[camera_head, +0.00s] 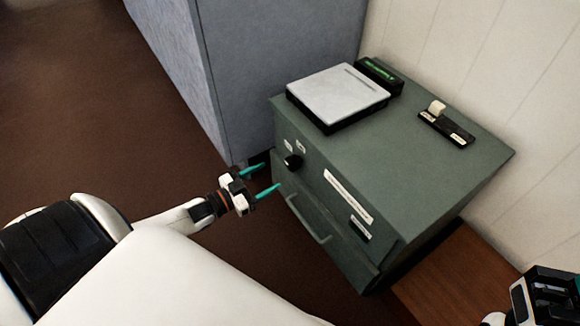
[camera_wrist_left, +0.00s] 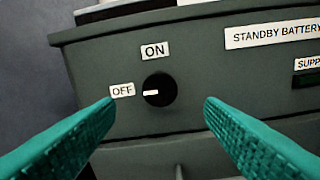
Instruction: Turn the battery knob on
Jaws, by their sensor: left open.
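The battery knob (camera_head: 293,161) is a round black knob on the front of a grey-green cabinet (camera_head: 420,165). In the left wrist view the knob (camera_wrist_left: 160,90) has a white mark pointing left, at the OFF label (camera_wrist_left: 122,90). The ON label (camera_wrist_left: 155,50) is just above the knob. My left gripper (camera_head: 267,178) is open in front of the cabinet face, its teal fingers apart. In the wrist view its fingertips (camera_wrist_left: 160,104) lie to the left and right of the knob, with nothing between them touching it.
A scale-like device (camera_head: 338,92) with a green display (camera_head: 379,72) and a small black holder (camera_head: 446,127) sit on the cabinet top. A drawer handle (camera_head: 308,220) sticks out below the knob. A blue-grey partition (camera_head: 255,60) stands behind, left of the cabinet.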

